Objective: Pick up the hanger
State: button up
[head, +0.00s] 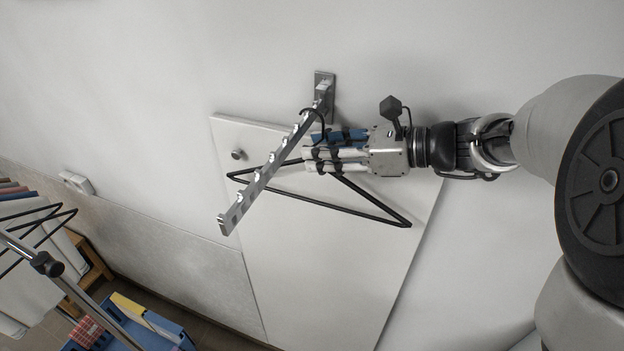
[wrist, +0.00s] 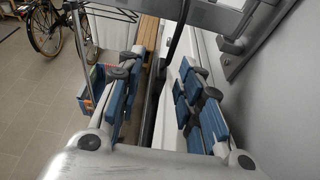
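A black hanger (head: 375,200) hangs by its hook from a notched metal rail (head: 262,178) on the wall. Its triangular frame spreads below and to both sides of my fingers in the head view. My gripper (head: 310,148) reaches in from the right, with its fingertips at the upper part of the hanger, close to the rail. In the wrist view my gripper (wrist: 158,70) has its two blue-padded fingers apart. A dark bar of the hanger (wrist: 152,100) runs between them, with gaps to both pads. Part of the hanger's upper frame is hidden behind the fingers in the head view.
The rail's wall bracket (head: 325,85) is just above my gripper. A white panel (head: 320,270) with a dark knob (head: 238,155) is behind the hanger. A metal clothes rack (head: 45,262) and a blue crate (head: 170,327) are at lower left. A bicycle (wrist: 50,25) stands far off.

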jog(key=x, duration=0.3)
jog(key=shift+d, duration=0.15)
jog(key=shift+c, duration=0.5)
grip_shut()
